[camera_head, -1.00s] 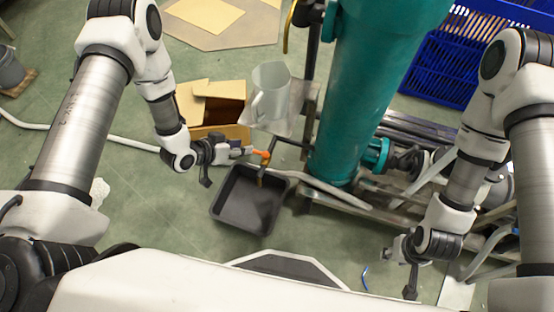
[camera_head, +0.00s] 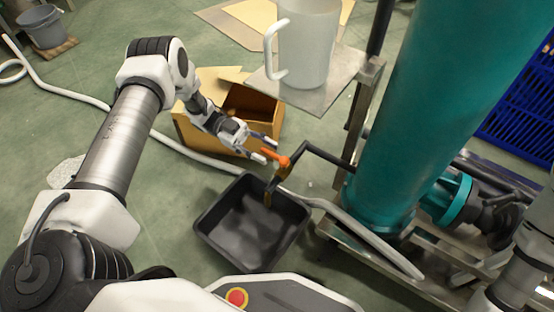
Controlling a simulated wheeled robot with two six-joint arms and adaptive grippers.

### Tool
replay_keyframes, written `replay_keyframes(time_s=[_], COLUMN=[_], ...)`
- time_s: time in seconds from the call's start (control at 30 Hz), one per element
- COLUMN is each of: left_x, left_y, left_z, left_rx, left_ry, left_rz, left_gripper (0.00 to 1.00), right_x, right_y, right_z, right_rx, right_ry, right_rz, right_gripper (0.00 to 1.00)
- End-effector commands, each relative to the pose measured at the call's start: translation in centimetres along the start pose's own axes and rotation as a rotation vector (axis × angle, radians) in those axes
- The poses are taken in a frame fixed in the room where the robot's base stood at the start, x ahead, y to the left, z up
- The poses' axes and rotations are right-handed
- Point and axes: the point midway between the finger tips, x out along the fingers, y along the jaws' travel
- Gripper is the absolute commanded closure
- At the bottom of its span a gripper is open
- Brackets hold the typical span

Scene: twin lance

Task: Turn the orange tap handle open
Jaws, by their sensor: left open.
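The orange tap handle (camera_head: 275,157) sits on a dark bent pipe (camera_head: 318,155) that runs left from the teal column. A brownish spout (camera_head: 268,198) hangs below the handle. My left gripper (camera_head: 268,150) comes from the left. Its fingers are apart, and the left end of the handle shows at the gap between their tips. I cannot tell whether a finger touches it. My right gripper is out of view; only part of my right arm shows at the lower right.
A black tray (camera_head: 212,222) lies on the floor below the spout. A cardboard box (camera_head: 190,130) stands behind my left gripper. A translucent jug (camera_head: 308,45) stands on a metal plate (camera_head: 335,88) above. The teal column (camera_head: 425,100) and a pale hose (camera_head: 350,225) are at the right.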

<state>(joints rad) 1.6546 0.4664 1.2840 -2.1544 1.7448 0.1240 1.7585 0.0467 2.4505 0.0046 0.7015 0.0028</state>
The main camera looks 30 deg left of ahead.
Motion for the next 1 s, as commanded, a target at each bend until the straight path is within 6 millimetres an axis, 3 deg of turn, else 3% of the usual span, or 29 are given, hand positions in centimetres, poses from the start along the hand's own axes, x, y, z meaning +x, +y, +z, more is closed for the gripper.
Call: replay_keyframes(time_s=[0.2,0.47,0.57,0.6,1.0], left_x=[3.2,3.5,3.5,3.5,3.5], left_y=[0.0,0.0,0.0,0.0,0.0], left_z=[0.2,0.1,0.1,0.1,-0.1], left_rx=[0.000,-0.001,-0.001,-0.001,0.000], left_ry=[0.000,-0.001,-0.001,-0.001,-0.007], left_rz=[0.001,-0.001,-0.001,-0.001,-0.026], left_gripper=[0.60,0.60,0.95,1.00,1.00], right_x=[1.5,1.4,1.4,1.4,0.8], right_y=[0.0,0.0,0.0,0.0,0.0], right_z=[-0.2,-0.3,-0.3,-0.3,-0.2], right_rx=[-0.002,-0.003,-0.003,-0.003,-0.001], right_ry=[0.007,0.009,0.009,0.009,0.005], right_rz=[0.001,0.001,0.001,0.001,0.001], right_gripper=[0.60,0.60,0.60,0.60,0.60])
